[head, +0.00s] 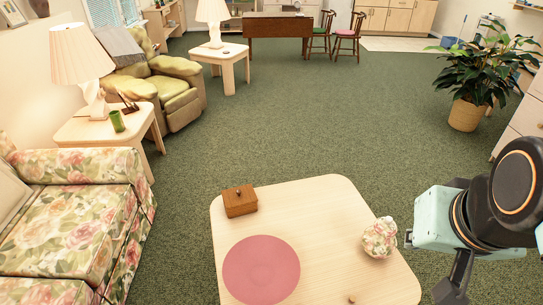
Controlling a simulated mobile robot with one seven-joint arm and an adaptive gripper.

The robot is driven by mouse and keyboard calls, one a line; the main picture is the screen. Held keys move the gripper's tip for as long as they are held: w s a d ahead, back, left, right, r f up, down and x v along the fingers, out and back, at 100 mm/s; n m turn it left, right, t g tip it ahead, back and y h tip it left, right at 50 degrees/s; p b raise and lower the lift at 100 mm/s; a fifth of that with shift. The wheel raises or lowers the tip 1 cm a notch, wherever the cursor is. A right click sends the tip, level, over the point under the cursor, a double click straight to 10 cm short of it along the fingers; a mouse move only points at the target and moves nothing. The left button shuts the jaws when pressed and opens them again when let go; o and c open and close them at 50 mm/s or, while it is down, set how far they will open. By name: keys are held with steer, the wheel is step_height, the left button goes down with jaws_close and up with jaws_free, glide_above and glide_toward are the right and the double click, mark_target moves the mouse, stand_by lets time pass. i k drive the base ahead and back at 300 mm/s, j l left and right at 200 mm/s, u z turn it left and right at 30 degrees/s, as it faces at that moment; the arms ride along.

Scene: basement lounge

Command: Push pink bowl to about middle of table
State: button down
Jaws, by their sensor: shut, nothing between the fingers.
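The pink bowl (261,270) looks like a wide, shallow disc. It lies at the near left of the light wooden table (320,215), close to the table's left edge. My gripper (452,290) is at the lower right, beyond the table's right edge in the picture. It is shut and empty, apart from the bowl and on the opposite side of the table from it. The near edge of the table is cut off by the frame, and the gripper's lower end is only partly seen.
A small wooden box (240,201) stands behind the bowl. A floral rounded object (380,238) stands near the table's right edge. A small brown item (351,299) is at the near side. The tabletop's middle is clear. A floral sofa (75,220) is at left.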

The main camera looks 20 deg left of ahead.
mark_target(259, 270)
steer(key=j+z, duration=0.1)
steer(key=j, duration=0.25)
steer(key=k+j+z, duration=0.15)
steer(key=j, duration=0.15)
steer(key=k+j+z, duration=0.1)
steer(key=j, duration=0.25)
steer(key=k+j+z, duration=0.15)
steer(key=j, duration=0.2)
steer(key=j+z, duration=0.15)
steer(key=j, duration=0.3)
steer(key=k+j+z, duration=0.2)
steer(key=j, duration=0.2)
steer(key=j+z, duration=0.15)
steer(key=j, duration=0.3)
